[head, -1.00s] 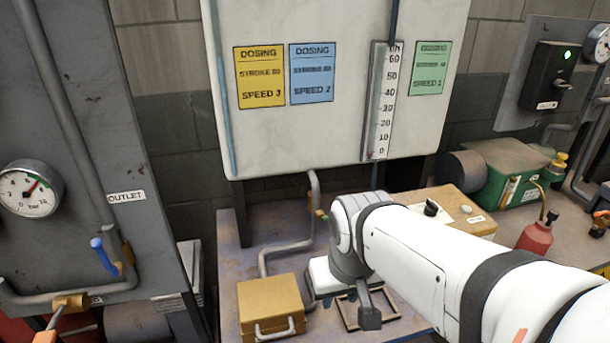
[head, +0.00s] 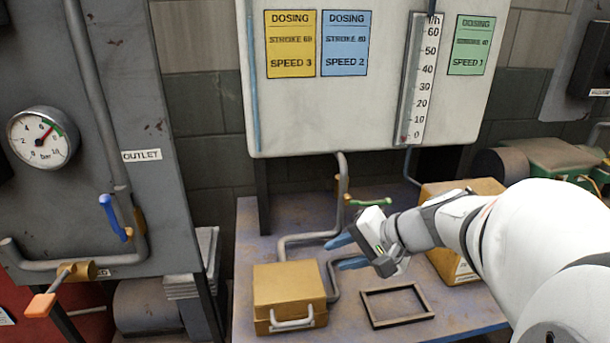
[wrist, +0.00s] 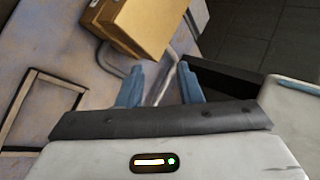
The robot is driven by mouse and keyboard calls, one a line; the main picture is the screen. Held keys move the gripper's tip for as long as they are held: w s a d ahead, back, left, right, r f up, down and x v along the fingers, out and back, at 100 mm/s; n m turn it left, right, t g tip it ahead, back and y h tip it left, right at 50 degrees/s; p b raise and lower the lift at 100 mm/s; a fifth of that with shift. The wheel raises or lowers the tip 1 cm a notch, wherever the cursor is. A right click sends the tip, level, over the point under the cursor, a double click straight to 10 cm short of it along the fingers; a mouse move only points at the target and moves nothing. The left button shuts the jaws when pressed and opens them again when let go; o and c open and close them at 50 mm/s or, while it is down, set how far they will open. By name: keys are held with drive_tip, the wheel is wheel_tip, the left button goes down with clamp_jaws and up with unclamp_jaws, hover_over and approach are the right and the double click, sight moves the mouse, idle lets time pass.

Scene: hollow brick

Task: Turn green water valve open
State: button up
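The green water valve (head: 370,202) sits on the grey pipe (head: 342,180) below the white dosing tank. Its thin green lever sticks out to the right, across the upright pipe. My gripper (head: 335,254) is in front of and below the lever, apart from it. Its blue fingers are spread and point left, with nothing held. In the wrist view the fingers (wrist: 159,85) are also apart, with a grey pipe showing in the gap. The green lever cannot be made out in the wrist view.
A yellow box (head: 289,290) with a handle stands front left on the bench, and a dark empty frame (head: 397,289) lies to its right. The white tank (head: 385,125) hangs above. A grey cabinet with a gauge (head: 43,137) and blue-handled valve (head: 111,216) stands left.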

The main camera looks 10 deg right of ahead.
drive_tip(key=w+d+m+t+b, duration=0.3)
drive_tip(key=w+d+t, duration=0.2)
drive_tip(key=d, duration=0.2)
drive_tip(key=m+t+h+b, duration=0.1)
drive_tip(key=m+t+b, duration=0.1)
drive_tip(key=m+t, duration=0.2)
approach(375, 202)
drive_tip(key=w, duration=0.3)
drive_tip(key=x, duration=0.7)
drive_tip(key=shift+a+f, duration=0.4)
drive_tip(key=shift+a, duration=0.15)
clamp_jaws()
